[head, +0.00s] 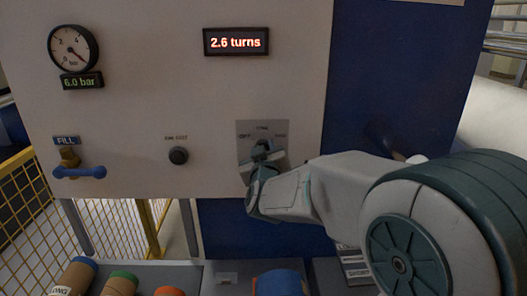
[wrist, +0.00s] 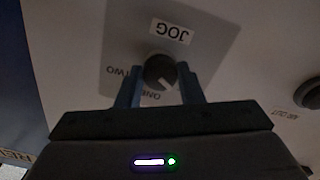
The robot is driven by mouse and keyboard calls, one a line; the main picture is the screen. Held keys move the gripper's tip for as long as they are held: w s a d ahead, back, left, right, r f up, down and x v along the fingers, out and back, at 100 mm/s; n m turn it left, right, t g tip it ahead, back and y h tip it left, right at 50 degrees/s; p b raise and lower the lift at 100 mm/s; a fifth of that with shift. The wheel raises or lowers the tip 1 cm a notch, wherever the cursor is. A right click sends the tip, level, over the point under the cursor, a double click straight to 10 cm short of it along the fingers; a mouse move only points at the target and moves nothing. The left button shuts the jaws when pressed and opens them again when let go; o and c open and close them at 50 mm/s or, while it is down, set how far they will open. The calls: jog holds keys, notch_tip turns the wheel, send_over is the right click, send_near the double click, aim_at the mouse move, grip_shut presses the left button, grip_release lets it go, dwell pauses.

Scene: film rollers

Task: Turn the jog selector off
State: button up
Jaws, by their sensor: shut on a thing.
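The jog selector (wrist: 158,70) is a round dark knob with a white pointer line, on a grey plate (wrist: 118,55) in the wrist view, which shows the panel upside down. The plate carries labels JOG, ONE and TWO. The pointer slants to the lower right, to the right of ONE; any label there is hidden by a finger. My gripper (wrist: 162,84) has its two blue fingers on either side of the knob, shut on it. In the head view my gripper (head: 262,152) covers the knob on the grey plate (head: 243,152).
The panel holds a gauge (head: 73,48), a display (head: 236,42) reading 2.6 turns, a round black button (head: 178,155) and a blue-handled FILL valve (head: 80,172). Several rollers (head: 75,277) lie below. A yellow mesh fence (head: 25,195) stands at the left.

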jog(key=o, duration=1)
jog(key=shift+c, duration=0.2)
jog(key=shift+s, duration=0.15)
jog(key=s+b, duration=0.2)
jog(key=s, duration=1.1)
jog(key=shift+s, duration=0.3)
jog(key=s+d+f+g+y, duration=0.3)
jog(key=s+f+g, duration=0.3)
jog(key=f, duration=0.4)
jog(key=s+d+f+m+g+h, duration=0.3)
jog(key=s+d+f+g, duration=0.3)
jog(key=s+d+g, duration=0.3)
jog(key=s+m, duration=0.1)
jog(key=s, duration=0.1)
jog(key=shift+s+f+m, duration=0.15)
jog(key=shift+s+m, duration=0.15)
